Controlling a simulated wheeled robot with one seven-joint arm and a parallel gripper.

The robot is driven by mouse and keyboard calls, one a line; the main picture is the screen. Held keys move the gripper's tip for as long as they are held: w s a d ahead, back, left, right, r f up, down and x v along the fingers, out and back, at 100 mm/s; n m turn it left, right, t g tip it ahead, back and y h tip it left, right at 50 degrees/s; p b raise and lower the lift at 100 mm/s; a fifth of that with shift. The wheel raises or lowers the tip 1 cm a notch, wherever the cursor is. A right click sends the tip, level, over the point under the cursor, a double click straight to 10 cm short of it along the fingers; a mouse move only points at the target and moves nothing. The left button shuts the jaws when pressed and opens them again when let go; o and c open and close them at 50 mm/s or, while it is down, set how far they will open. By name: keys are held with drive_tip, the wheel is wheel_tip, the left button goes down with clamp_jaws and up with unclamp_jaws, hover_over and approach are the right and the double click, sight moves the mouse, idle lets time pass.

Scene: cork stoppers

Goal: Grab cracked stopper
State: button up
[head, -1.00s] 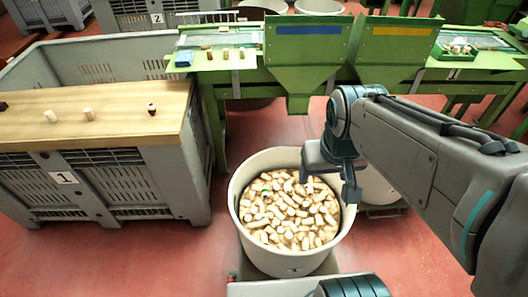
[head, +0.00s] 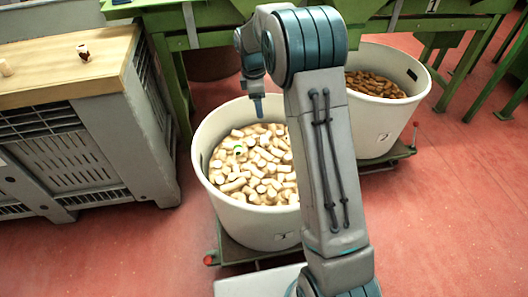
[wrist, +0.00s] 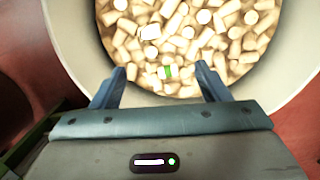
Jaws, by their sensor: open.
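Many pale cork stoppers (head: 262,170) fill a round white bin (head: 215,205). One stopper with a green band (head: 240,150) lies on top of the heap; it also shows in the wrist view (wrist: 167,72), between and just beyond my fingertips. I cannot make out a crack on any stopper. A stopper with a dark red-brown patch (head: 83,52) stands on the wooden board, with a plain stopper (head: 6,68) at the left edge. My gripper (head: 258,108) is over the bin, pointing down; it is open and empty in the wrist view (wrist: 160,70). My arm hides the bin's right side.
The wooden board (head: 50,80) lies on a grey crate (head: 135,140) at left. A second white bin (head: 378,130) with brown pieces stands at right on a wheeled base. Green machinery (head: 200,25) runs behind. Red floor is clear at the front left and right.

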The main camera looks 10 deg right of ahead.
drive_tip(key=n+b, duration=0.2)
approach(264, 138)
drive_tip(key=f+b, duration=0.1)
drive_tip(key=f, duration=0.1)
drive_tip(key=f+b, duration=0.1)
drive_tip(key=f, duration=0.1)
drive_tip(key=shift+a+f, duration=0.1)
drive_tip(key=shift+a, duration=0.15)
drive_tip(key=shift+w+d+f+b, duration=0.1)
drive_tip(key=shift+d+f+b, duration=0.1)
drive_tip(key=shift+f+b, duration=0.55)
drive_tip(key=shift+d+f+b, duration=0.25)
drive_tip(key=shift+f+b, duration=0.15)
drive_tip(key=shift+f, duration=0.7)
drive_tip(key=shift+w+d+f+b, duration=0.1)
drive_tip(key=shift+d+f+b, duration=0.1)
drive_tip(key=shift+f+b, duration=0.55)
drive_tip(key=shift+f, duration=0.1)
drive_tip(key=c, duration=1)
